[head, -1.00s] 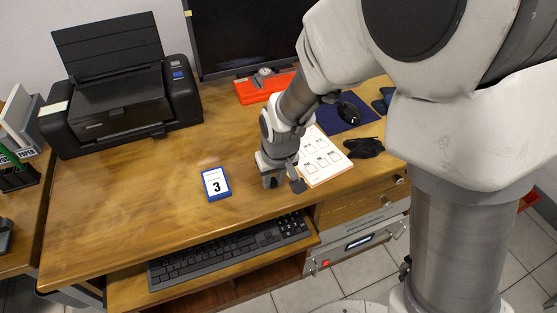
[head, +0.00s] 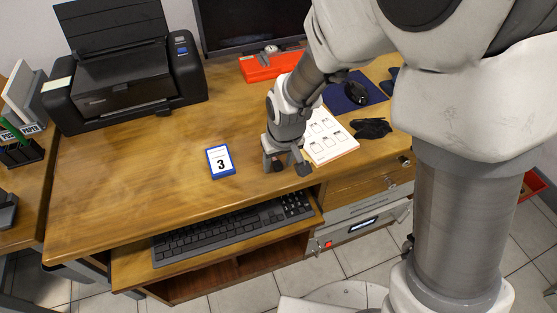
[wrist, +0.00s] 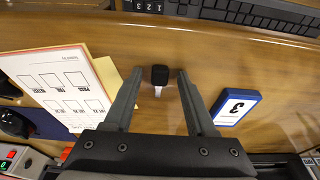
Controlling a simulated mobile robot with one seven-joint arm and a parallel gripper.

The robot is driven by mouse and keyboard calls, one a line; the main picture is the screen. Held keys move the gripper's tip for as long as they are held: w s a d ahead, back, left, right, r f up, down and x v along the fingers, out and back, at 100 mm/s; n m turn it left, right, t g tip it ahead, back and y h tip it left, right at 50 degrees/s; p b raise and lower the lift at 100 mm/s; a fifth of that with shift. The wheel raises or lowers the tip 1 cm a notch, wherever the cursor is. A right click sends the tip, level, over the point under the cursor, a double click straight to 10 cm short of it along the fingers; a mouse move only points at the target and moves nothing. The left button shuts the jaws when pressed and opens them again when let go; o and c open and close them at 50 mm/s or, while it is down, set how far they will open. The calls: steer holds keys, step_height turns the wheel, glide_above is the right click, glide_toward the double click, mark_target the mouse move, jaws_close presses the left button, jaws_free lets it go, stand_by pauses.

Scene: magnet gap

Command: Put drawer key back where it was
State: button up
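A small key with a black head and pale shaft, likely the drawer key (wrist: 159,76), is on the wooden desk near its front edge in the wrist view. My gripper (head: 287,169) is low over the desk, in front of the white sheet. In the wrist view its two fingers stand open, one on each side of the key, with a gap on both sides. In the head view the key is mostly hidden by the fingers. The desk drawers (head: 362,188) are at the right, below the desktop.
A blue-framed card with a 3 (head: 220,161) lies left of my gripper. The printed sheet (head: 330,137), dark glove-like item (head: 371,128) and mouse (head: 356,92) are behind and right. The keyboard (head: 235,228) is on a lower tray. A printer (head: 128,85) stands back left. The left desktop is clear.

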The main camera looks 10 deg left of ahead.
steer(key=shift+r+p, duration=0.55)
steer(key=shift+r, duration=0.1)
steer(key=p+v, duration=0.3)
steer(key=v, duration=0.8)
steer(key=s+d+r+m+t, duration=0.1)
steer(key=s+d+r+m, duration=0.1)
steer(key=d, duration=0.5)
steer(key=s+d+r+m+t+h, duration=0.1)
steer(key=s+d+r+m, duration=0.1)
steer(key=s+d+r, duration=0.3)
steer(key=s+d+r+m+t, duration=0.1)
steer(key=s+d+r+m, duration=0.1)
steer(key=d+r, duration=0.5)
steer(key=s+d, duration=0.1)
steer(key=d, duration=0.1)
steer(key=shift+s+d, duration=0.35)
steer(key=shift+s, duration=0.05)
steer(key=shift+r, duration=0.15)
step_height(320, 180, up, 13)
steer(key=p, duration=1.3)
